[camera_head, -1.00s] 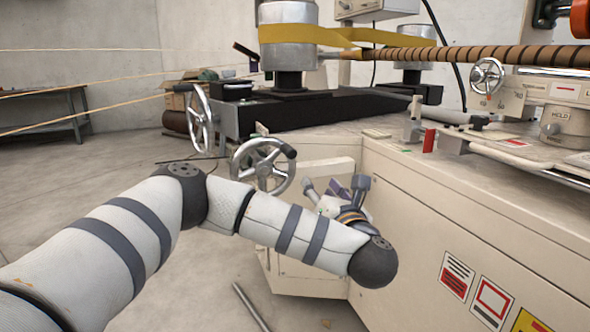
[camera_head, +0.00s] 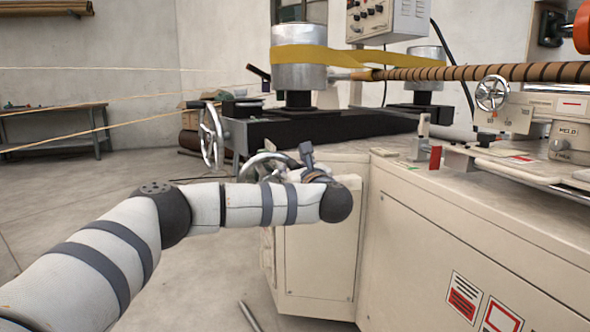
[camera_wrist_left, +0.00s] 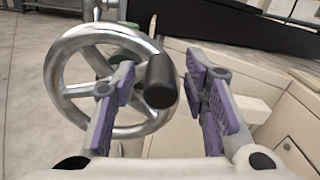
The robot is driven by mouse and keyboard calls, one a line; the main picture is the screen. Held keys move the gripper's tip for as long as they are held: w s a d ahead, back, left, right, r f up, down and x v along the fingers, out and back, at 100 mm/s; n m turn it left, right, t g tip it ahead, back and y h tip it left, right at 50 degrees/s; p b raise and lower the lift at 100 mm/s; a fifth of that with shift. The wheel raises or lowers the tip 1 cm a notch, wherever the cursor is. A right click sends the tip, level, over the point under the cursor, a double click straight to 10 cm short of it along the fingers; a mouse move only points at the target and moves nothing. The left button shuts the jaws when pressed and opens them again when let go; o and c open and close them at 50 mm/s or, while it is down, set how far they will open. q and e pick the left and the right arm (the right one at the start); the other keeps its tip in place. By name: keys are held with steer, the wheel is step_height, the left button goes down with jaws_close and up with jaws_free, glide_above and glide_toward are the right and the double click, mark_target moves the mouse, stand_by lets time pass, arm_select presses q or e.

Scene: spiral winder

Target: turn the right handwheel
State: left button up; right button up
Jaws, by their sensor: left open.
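A silver spoked handwheel (camera_head: 258,163) stands at the near left end of the beige machine. My left forearm partly hides it in the head view. In the left wrist view the handwheel (camera_wrist_left: 62,62) shows most of its rim and spokes, with a black handle (camera_wrist_left: 160,82) sticking out from its right side. My left gripper (camera_wrist_left: 160,90) is open. Its purple-padded fingers frame the handle in the picture with gaps on both sides; I cannot tell how deep the handle lies. In the head view the gripper is mostly hidden behind my wrist. My right gripper is out of view.
Another silver handwheel (camera_head: 211,137) stands further left, and a small one (camera_head: 491,93) is on the carriage at right. The beige machine body (camera_head: 420,235) is close to my left wrist. Bare floor (camera_head: 205,275) lies at the left.

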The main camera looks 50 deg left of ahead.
mark_target(271, 157)
arm_select(q)
jaws_close()
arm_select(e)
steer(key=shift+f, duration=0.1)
arm_select(q)
steer(key=s+n+b, duration=0.1)
steer(key=n, duration=0.1)
steer(key=s+a+r+n+b, duration=0.1)
steer(key=n+b, duration=0.1)
steer(key=shift+b, duration=0.3)
steer(key=n+b, duration=0.1)
steer(key=s+n+b, duration=0.1)
steer(key=s+a+n+b, duration=0.1)
steer(key=n, duration=0.1)
steer(key=shift+r, duration=0.3)
steer(key=shift+s+a+r+n+b, duration=0.2)
steer(key=shift+n+b, duration=0.1)
steer(key=shift+b, duration=0.15)
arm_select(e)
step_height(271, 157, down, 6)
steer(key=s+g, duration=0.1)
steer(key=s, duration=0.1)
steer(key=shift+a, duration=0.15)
arm_select(q)
jaws_free()
